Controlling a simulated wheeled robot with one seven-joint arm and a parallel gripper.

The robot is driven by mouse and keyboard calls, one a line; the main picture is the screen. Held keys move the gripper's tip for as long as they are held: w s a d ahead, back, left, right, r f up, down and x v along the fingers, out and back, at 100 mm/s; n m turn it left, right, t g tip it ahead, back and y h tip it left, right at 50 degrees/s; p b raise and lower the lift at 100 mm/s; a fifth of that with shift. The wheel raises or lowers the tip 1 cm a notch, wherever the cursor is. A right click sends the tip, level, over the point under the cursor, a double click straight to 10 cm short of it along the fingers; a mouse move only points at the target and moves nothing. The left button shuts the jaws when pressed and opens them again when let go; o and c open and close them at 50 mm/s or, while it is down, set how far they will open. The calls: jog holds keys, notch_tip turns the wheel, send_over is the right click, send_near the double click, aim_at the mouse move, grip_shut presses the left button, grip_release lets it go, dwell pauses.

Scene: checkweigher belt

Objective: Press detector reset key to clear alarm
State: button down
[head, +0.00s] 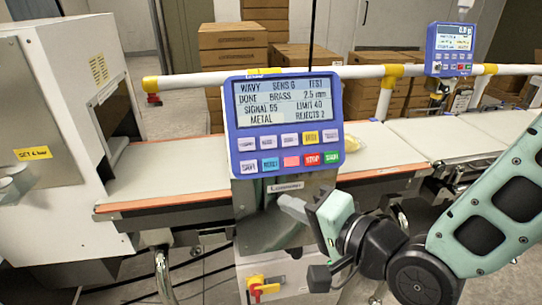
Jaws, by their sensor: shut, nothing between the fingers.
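The blue detector panel (240,130) faces me in the middle of the head view. Its screen (285,100) shows lines of text, among them "METAL", "LIMIT 40" and "REJECTS 2". Below are two rows of keys. A light blue key (270,164) in the lower row seems to read "RESET", beside a red-pink key (291,161), a red STOP key (312,159) and a green key (332,157). My gripper (288,204) is shut and empty. Its fingertips are below the panel in the picture, under the lower key row; I cannot tell the gap in depth.
A conveyor belt (180,165) runs behind the panel, with a yellowish item (351,143) partly hidden on it. A white rail (200,79) crosses behind. A white machine housing (50,100) stands left. A second display (450,48) and cardboard boxes (232,45) are farther back.

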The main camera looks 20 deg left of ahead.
aim_at(271, 164)
jog(key=r+m+t+y, duration=0.2)
jog(key=r+m, duration=0.1)
jog(key=r+m+t+y, duration=0.1)
jog(key=r+m, duration=0.1)
jog(key=shift+w+a+p, duration=0.25)
jog(key=shift+a+p, duration=0.1)
jog(key=shift+p, duration=0.05)
jog(key=shift+w+a+f+b, duration=0.45)
jog(key=shift+w+a+f, duration=0.25)
jog(key=shift+w, duration=0.4)
jog(key=shift+w+a+f+b, duration=0.4)
jog(key=shift+w+a+f, duration=0.25)
jog(key=shift+w, duration=0.5)
jog(key=shift+w+a+f+b, duration=0.45)
jog(key=shift+w+a+f, duration=0.25)
jog(key=shift+w, duration=0.4)
jog(key=shift+w, duration=0.1)
jog(key=shift+w+a+f+b, duration=0.15)
jog(key=shift+w+a+b, duration=0.05)
jog(key=shift+b, duration=0.1)
